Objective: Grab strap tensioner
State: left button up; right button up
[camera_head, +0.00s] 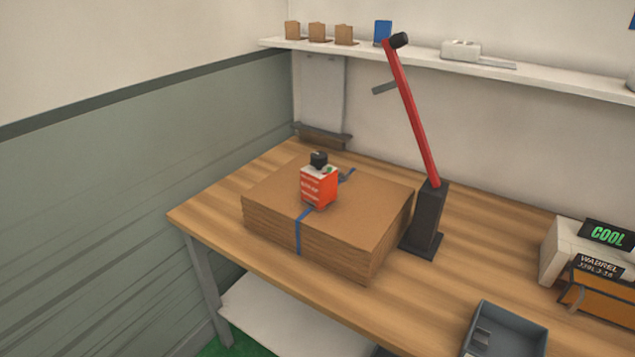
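A small orange-red and white device (319,186) with a black knob on top sits upright on a stack of flat brown cardboard (372,198). It looks like the strap tensioner, though its label is too small to read. A blue strap (298,236) runs over the front edge of the stack, passes beneath the device and shows again behind it. A small grey piece lies beside the strap behind the device. Neither of my grippers is in view.
The wooden table (468,262) holds a black stand (427,222) with a tall red lever, right of the stack. A grey tray (507,333) and a white and orange machine (590,262) are at the right. A wall shelf (560,77) runs above.

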aim_at(319, 189)
jog(key=i+j+z, duration=0.2)
jog(key=j, duration=0.4)
jog(key=j+z, duration=0.25)
jog(key=j, duration=0.35)
jog(key=i+j+z, duration=0.2)
jog(key=j, duration=0.45)
jog(key=k+l, duration=0.05)
